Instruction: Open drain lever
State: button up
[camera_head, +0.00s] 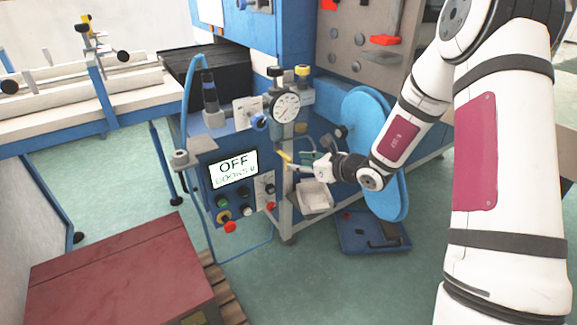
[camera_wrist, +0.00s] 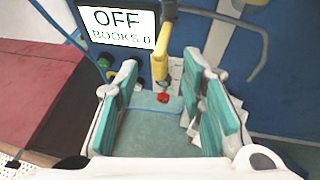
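A yellow lever (camera_wrist: 160,62), likely the drain lever, hangs below a metal fitting in the wrist view. It lies between the lines of my two teal fingers, near their tips. In the head view the yellow lever (camera_head: 286,158) shows small at the machine's front, below the pressure gauge. My gripper (camera_head: 300,165) is right beside it, coming from the right. In the wrist view my gripper (camera_wrist: 163,78) is open, with a wide gap between the fingers. I cannot tell whether a finger touches the lever.
The screen (camera_head: 233,169) reads OFF, with buttons below it. The gauge (camera_head: 286,107) stands above the lever. A white tray (camera_head: 313,196) is under my gripper. A blue wheel (camera_head: 366,110) is close to my forearm. A dark red box (camera_head: 120,275) stands at lower left.

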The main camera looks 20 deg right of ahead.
aim_at(291, 162)
jog(key=b+x, duration=0.1)
jog(key=x, duration=0.4)
jog(key=shift+w+a, duration=0.2)
jog(key=shift+w, duration=0.1)
jog(key=shift+c, duration=0.2)
